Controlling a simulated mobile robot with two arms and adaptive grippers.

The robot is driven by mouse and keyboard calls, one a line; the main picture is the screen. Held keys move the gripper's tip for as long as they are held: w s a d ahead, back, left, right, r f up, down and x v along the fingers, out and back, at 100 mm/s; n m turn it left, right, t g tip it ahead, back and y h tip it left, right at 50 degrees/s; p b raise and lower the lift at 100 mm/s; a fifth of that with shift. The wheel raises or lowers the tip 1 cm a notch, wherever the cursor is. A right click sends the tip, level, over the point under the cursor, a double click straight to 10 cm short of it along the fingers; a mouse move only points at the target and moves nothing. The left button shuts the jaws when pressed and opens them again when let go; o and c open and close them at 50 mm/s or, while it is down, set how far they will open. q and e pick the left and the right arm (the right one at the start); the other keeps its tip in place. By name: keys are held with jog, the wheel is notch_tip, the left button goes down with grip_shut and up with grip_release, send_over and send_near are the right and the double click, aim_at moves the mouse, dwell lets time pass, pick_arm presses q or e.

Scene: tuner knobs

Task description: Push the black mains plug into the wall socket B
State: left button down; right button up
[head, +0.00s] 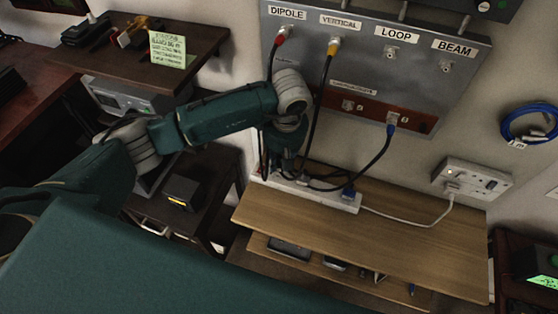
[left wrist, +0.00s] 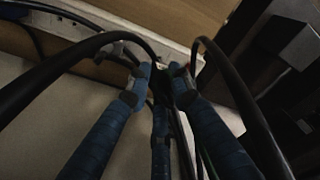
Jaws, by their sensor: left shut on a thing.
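My left gripper (head: 287,160) is low in front of the wall, at the left part of the white power strip (head: 312,194). In the left wrist view its blue fingers (left wrist: 161,84) are closed around a small dark thing that fits the black mains plug; its shape is mostly hidden. Black cables run past the fingers on both sides. The white wall socket plate (head: 487,182) is on the wall at the right, well away from my left gripper. A white plug (head: 453,187) sits in its left part. I cannot read a letter B on it.
The grey antenna panel (head: 375,75) hangs above, with red, yellow and blue cable ends plugged in. The wooden shelf (head: 400,235) is mostly bare. A coiled blue cable (head: 528,123) hangs at the right.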

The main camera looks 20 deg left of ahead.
pick_arm(q)
jog(key=shift+r+p, duration=0.35)
jog(key=shift+r, duration=0.55)
